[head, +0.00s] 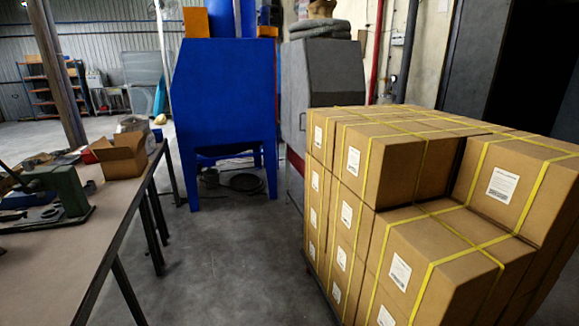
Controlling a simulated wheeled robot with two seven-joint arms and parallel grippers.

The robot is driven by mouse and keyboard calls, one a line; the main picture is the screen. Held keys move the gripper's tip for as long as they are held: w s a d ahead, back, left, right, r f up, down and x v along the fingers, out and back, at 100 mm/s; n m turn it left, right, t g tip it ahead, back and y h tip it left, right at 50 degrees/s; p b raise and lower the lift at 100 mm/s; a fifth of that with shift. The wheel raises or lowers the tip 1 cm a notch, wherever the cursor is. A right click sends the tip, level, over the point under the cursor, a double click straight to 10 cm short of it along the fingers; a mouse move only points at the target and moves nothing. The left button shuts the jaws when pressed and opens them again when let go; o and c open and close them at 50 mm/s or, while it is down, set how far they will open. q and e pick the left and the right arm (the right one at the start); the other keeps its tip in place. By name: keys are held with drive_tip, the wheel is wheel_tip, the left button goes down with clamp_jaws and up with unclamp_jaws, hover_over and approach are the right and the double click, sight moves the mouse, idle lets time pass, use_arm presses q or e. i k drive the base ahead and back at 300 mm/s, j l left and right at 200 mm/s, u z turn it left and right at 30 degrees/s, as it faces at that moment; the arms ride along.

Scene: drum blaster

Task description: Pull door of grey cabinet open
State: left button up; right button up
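The grey cabinet (325,72) stands at the back, just right of the blue machine. Its upper front and left side show. Its lower front is largely hidden behind the stacked boxes. A small latch or handle shows on its left side edge, too small to tell clearly. I cannot make out whether its door is open or shut. Neither of my grippers shows in the head view.
A strapped stack of cardboard boxes (408,180) fills the right foreground. A workbench (60,260) with a green tool (62,188) and an open carton (122,157) runs along the left. The blue machine (222,95) stands ahead. Clear floor (228,260) lies between bench and boxes.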

sight(302, 99)
drive_tip(key=i+j+u, duration=0.15)
drive_tip(key=i+u, duration=0.2)
drive_tip(key=i, duration=0.3)
drive_tip(key=i+u, duration=0.35)
drive_tip(key=i, duration=0.3)
drive_tip(key=i+z, duration=0.15)
drive_tip(key=i, duration=0.3)
drive_tip(key=i+j+z, duration=0.2)
drive_tip(key=i, duration=0.25)
drive_tip(key=i+z, duration=0.15)
drive_tip(key=i, duration=0.3)
